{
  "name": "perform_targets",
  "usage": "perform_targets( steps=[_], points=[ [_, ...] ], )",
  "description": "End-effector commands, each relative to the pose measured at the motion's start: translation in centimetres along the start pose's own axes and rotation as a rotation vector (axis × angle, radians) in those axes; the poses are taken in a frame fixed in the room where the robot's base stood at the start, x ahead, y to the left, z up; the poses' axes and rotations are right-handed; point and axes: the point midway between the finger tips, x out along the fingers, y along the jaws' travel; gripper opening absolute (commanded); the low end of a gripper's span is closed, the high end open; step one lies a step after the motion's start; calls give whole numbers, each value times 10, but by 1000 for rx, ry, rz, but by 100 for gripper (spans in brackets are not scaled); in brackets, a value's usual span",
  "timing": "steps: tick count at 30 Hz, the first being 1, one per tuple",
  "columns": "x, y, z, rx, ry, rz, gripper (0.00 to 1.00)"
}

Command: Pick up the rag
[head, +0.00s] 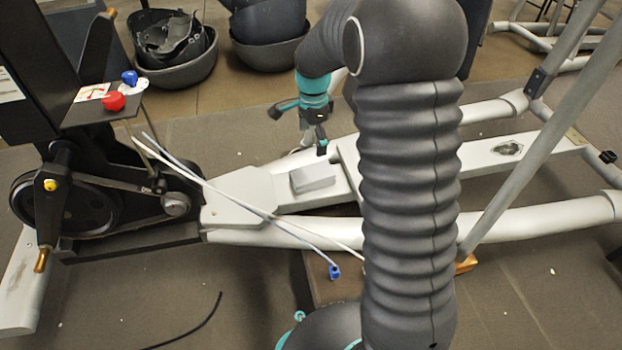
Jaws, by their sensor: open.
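I cannot clearly make out a rag. A small grey, block-like item (313,178) lies on the light frame of the elliptical (238,196); I cannot tell if it is folded cloth. A small crumpled grey patch (509,149) shows on the frame's right rail, too small to identify. My gripper (298,131), teal and black, is open and empty. It appears above and behind the grey item in the picture, apart from it. My dark ribbed arm hides the middle-right part of the frame.
A small dark shelf (88,114) at left holds a red knob-like item (114,101) and a blue one (129,78). Pale cables (215,190) cross the frame. Dark plastic shells (170,50) stand at the back. A slanted grey tube (545,145) rises at right. Floor at front left is mostly clear.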

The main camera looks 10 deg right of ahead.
Motion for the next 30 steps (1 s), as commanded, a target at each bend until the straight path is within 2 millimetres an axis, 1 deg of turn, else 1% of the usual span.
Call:
perform_targets(
  steps=[1, 4, 8, 12, 18, 21, 26, 30],
  points=[
    [9, -4, -1, 19, -1, 7, 100],
    [18, -7, -1, 43, -2, 15, 100],
    [36, -7, -1, 49, -3, 18, 100],
    [62, -6, -1, 48, -3, 20, 100],
    [92, -6, -1, 47, -3, 18, 100],
    [99, -6, -1, 47, -3, 15, 100],
    [105, -6, -2, 47, -3, 16, 100],
    [119, -7, -3, 47, -3, 17, 100]
  ],
)
